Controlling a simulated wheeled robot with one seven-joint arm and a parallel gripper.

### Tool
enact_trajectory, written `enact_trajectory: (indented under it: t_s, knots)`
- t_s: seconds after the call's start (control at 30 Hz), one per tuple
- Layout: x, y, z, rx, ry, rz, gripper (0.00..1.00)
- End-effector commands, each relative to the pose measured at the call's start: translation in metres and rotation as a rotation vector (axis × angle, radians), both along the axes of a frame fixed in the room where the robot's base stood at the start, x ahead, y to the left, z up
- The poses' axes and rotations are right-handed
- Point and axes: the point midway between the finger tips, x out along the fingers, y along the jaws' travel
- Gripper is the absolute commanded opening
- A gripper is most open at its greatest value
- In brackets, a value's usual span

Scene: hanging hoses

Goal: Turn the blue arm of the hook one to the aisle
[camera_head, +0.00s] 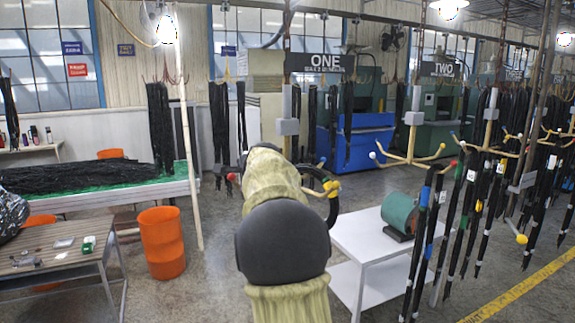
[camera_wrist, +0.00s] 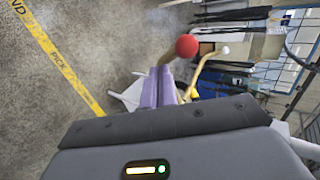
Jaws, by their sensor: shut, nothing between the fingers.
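Hook one hangs under the sign ONE (camera_head: 319,62); its grey block (camera_head: 288,127) shows, but my arm hides its middle. Its red-tipped arm (camera_head: 231,177) sticks out on the left. A small blue tip (camera_head: 321,163) and a yellow tip (camera_head: 332,186) show to the right of my arm. My gripper is hidden behind my arm in the head view. In the wrist view my gripper (camera_wrist: 166,70) is shut and empty. A red ball (camera_wrist: 187,46) is just beyond its fingertips, with a pale ball (camera_wrist: 226,50) on a yellow arm to the right. Contact cannot be told.
Hook two (camera_head: 410,150) hangs to the right, with dark hoses on it. A white table (camera_head: 365,232) with a green motor (camera_head: 400,214) stands below right. An orange bin (camera_head: 161,242) and a hose-covered bench (camera_head: 125,195) are at left. A yellow floor line (camera_head: 520,290) runs at lower right.

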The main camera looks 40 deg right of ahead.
Motion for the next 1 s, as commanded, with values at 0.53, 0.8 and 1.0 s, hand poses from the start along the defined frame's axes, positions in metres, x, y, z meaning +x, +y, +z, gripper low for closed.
enact_trajectory:
  t_s: [0.53, 0.8, 1.0]
  knots:
    - [0.018, 0.003, 0.006, -0.001, 0.000, -0.003, 0.00]
    - [0.012, -0.002, 0.023, -0.001, -0.001, -0.004, 0.00]
    - [0.007, -0.005, 0.034, -0.001, -0.001, -0.004, 0.00]
